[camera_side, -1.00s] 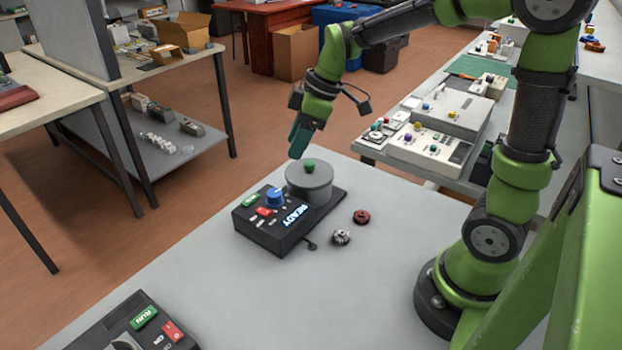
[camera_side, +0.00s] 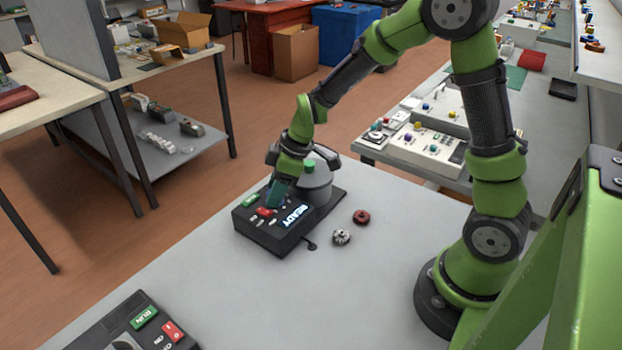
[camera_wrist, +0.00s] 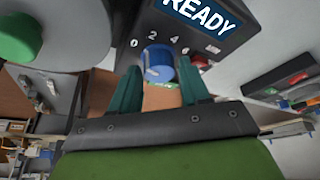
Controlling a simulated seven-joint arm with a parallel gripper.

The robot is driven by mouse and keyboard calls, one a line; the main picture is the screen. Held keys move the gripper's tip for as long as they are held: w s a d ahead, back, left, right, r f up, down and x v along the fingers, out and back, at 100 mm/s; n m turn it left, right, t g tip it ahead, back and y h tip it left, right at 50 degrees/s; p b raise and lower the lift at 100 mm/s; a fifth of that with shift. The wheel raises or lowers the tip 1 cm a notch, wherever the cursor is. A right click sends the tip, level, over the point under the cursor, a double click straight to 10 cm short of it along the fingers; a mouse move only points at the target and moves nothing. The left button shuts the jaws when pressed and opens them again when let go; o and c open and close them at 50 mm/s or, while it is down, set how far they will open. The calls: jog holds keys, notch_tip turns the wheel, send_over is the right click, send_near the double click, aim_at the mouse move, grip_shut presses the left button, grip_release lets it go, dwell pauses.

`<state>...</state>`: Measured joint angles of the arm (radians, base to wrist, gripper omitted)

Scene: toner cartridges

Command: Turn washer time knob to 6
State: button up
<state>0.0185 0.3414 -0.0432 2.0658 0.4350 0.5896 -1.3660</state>
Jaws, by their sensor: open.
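The washer (camera_side: 290,232) is a black box on the table with a lit READY display (camera_side: 297,214) and a grey drum (camera_side: 318,188) with a green knob on its lid. Its blue time knob (camera_wrist: 159,58) shows in the wrist view beside the marks 0, 2, 4 and 6. A pale mark lies on the knob's left side, the side nearer 0. My gripper (camera_wrist: 158,72) is open, its two teal fingers on either side of the knob. Whether they touch it I cannot tell. In the side view my gripper (camera_side: 276,196) hides the knob.
A red part (camera_side: 361,217) and a silver part (camera_side: 341,237) lie right of the washer. A second control box (camera_side: 130,325) with RUN and ON/OFF labels is at the front left. The table between is clear. A side bench (camera_side: 400,150) holds more devices.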

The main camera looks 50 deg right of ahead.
jog(key=shift+c, duration=0.4)
jog(key=c, duration=0.7)
